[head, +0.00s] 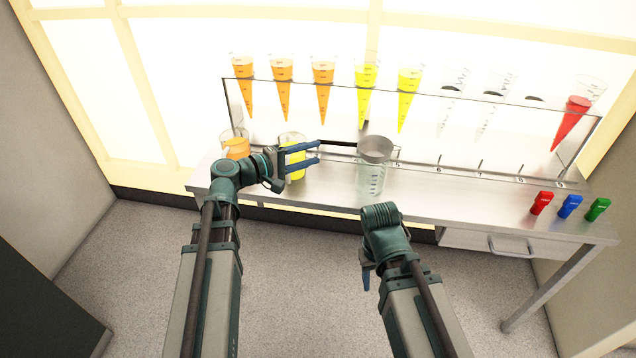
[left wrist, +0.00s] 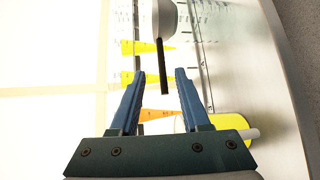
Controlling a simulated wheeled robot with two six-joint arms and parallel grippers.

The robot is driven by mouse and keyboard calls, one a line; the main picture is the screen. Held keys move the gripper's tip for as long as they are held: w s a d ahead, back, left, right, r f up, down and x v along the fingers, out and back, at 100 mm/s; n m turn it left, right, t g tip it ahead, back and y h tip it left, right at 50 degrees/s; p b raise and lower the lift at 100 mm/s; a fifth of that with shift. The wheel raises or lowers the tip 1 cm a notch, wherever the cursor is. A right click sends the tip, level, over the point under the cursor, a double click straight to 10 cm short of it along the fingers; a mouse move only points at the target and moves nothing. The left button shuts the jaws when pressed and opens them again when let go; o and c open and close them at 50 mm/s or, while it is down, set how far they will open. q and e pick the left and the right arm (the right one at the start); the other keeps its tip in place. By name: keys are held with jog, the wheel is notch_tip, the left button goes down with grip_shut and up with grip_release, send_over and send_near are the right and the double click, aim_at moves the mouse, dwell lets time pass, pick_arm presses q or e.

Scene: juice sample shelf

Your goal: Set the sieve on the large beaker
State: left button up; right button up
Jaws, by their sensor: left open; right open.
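The sieve (head: 375,147) has a grey bowl and a thin black handle pointing left. Its bowl appears to sit over the mouth of the large clear beaker (head: 371,182), which stands upright near the bench's front edge. In the left wrist view the sieve bowl (left wrist: 165,18) is at the top, with its handle (left wrist: 162,66) running down towards my fingers. My left gripper (head: 319,152) is open and empty. Its blue fingertips (left wrist: 160,74) lie on either side of the handle's free end in that view, with no visible contact. My right gripper (head: 366,278) hangs low in front of the bench, open, partly hidden by its arm.
A beaker of orange juice (head: 236,150) and one of yellow juice (head: 297,172) stand left of the large beaker, close to my left gripper. Behind is a rack (head: 440,165) of cones. The bench between is clear.

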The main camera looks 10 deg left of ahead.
pick_arm(q)
jog(key=s+d+f+m+g+y, duration=0.3)
jog(key=s+d+f+m+g, duration=0.5)
jog(key=s+d+f, duration=0.35)
jog(key=s+a+f+m+g+y, duration=0.3)
jog(key=s+f+m+y, duration=0.3)
jog(key=s+y, duration=0.4)
jog(key=shift+f+g, duration=0.4)
jog(key=shift+f, duration=0.15)
jog(key=shift+r, duration=0.1)
notch_tip(320, 180, up, 18)
jog(key=p, duration=1.7)
jog(key=shift+f+p, duration=0.25)
jog(key=shift+p, duration=0.1)
